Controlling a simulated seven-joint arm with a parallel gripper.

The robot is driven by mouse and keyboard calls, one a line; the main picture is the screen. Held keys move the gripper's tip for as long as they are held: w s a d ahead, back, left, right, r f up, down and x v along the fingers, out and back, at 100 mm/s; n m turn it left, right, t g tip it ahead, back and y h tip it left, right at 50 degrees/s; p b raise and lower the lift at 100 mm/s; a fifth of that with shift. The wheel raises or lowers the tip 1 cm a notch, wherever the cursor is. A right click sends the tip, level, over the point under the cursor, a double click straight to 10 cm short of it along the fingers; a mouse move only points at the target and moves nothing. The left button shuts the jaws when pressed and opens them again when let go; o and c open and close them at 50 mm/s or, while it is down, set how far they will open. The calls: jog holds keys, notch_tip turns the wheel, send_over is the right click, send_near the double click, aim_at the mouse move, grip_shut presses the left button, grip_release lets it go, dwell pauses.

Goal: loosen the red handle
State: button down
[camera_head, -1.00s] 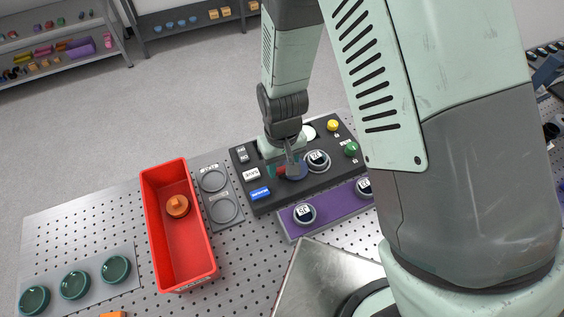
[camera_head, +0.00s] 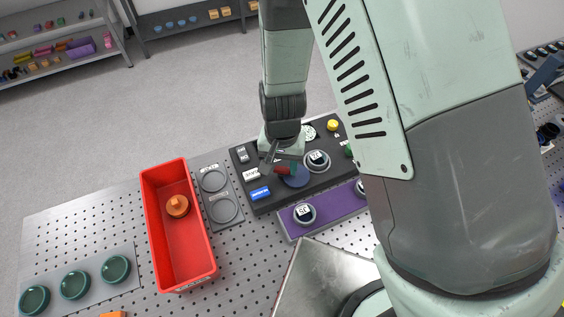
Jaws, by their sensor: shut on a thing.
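The red handle (camera_head: 284,169) sits on the dark instrument panel (camera_head: 262,204), beside a round blue disc (camera_head: 297,178). My gripper (camera_head: 278,163) points down over the panel from above. It is shut on the red handle, and its fingers hide part of the handle. The handle shows as a short red bar; its exact angle is hard to tell at this size.
A labelled round piece (camera_head: 316,160) lies close right of the handle. The panel also bears a white button, a blue button (camera_head: 260,193) and a yellow knob (camera_head: 333,125). A purple strip (camera_head: 328,216) lies in front. A red bin (camera_head: 183,250) stands left.

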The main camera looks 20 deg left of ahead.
aim_at(282, 168)
jog(key=m, duration=0.5)
jog(key=shift+m, duration=0.4)
jog(key=m, duration=0.5)
dwell(0.4)
jog(key=c, duration=0.5)
grip_release()
notch_tip(282, 168, up, 11)
jog(key=shift+f, duration=0.1)
